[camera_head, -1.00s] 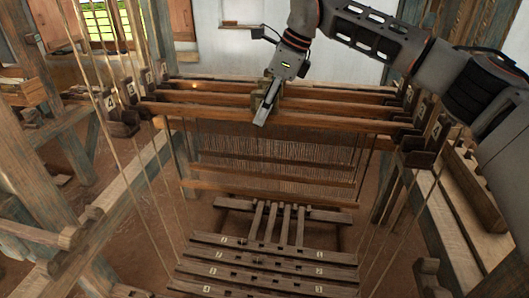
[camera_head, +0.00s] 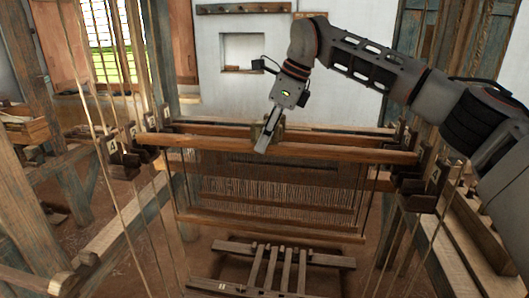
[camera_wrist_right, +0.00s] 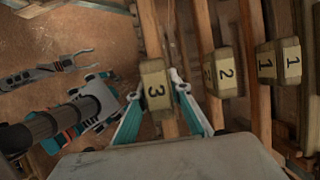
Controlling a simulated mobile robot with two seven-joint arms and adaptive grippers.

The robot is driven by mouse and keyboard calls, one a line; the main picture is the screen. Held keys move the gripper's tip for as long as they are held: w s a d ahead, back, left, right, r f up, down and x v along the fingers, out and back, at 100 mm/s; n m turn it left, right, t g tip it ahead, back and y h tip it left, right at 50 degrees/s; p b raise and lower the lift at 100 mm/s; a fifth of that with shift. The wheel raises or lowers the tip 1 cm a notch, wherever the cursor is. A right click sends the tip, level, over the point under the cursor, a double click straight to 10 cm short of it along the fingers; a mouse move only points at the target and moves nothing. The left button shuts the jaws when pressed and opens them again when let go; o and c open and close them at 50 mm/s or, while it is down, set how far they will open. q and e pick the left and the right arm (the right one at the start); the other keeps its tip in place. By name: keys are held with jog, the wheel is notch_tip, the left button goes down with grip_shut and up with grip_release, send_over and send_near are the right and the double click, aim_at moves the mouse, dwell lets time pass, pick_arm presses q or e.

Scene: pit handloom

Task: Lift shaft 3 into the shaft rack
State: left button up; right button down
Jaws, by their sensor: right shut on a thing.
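Shaft 3 carries a pale wooden block (camera_wrist_right: 156,90) marked 3, between the fingers of my right gripper (camera_wrist_right: 156,84) in the wrist view. In the head view my right gripper (camera_head: 268,136) is shut on this block at mid-span; the nearest long shaft bar (camera_head: 340,151) runs below it. Blocks of shaft 2 (camera_wrist_right: 222,73) and shaft 1 (camera_wrist_right: 278,62) stand to the right in the wrist view. Numbered notched supports, seemingly the shaft rack, stand at left (camera_head: 123,163) and right (camera_head: 417,190).
Heddle cords (camera_head: 275,192) hang under the shafts, above the lower slatted frame (camera_head: 284,254). Slanting ropes and upright posts stand at both sides. A white wall (camera_head: 350,70) with a niche is behind the loom.

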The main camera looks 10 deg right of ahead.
pick_arm(q)
jog(key=c, duration=0.7)
jog(key=shift+f, duration=0.1)
pick_arm(e)
notch_tip(320, 180, up, 16)
